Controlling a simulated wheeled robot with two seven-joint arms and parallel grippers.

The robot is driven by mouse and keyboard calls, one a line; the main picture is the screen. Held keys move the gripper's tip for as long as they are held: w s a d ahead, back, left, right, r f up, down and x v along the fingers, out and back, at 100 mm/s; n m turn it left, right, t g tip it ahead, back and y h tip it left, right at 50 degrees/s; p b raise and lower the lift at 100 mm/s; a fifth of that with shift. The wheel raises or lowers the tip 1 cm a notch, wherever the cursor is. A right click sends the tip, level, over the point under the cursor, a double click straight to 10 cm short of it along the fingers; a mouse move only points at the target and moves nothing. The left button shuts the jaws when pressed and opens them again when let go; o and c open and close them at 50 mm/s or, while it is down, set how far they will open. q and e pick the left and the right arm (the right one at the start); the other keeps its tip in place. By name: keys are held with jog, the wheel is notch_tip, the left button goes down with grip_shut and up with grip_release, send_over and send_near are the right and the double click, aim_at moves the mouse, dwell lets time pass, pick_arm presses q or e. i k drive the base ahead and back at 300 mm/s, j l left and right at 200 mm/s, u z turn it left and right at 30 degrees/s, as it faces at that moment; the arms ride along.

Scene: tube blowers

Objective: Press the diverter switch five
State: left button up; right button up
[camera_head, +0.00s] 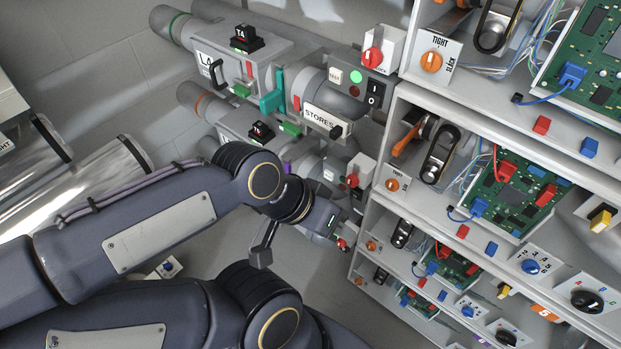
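A grey pipe unit at the top carries a black switch block marked T4 (246,38). A similar black switch block (261,132) with a red mark sits on the pipe unit below it; its label is too small to read. I cannot make out a label reading five. My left arm comes in from the left, and its gripper (328,217) is beside the lowest pipe fittings, left of the shelves. Its fingertips are hard to separate from the fittings behind, so I cannot tell its opening or any contact. My second arm lies below; its gripper is not visible.
A STORES-labelled unit (326,120) has a green button and a black rocker (373,93). Red rotary knobs (373,57) (352,180) stick out nearby. White shelves (490,121) with circuit boards, belts and knobs fill the right.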

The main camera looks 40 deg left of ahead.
aim_at(356, 193)
jog(key=k+u, duration=0.1)
jog(key=u, duration=1.05)
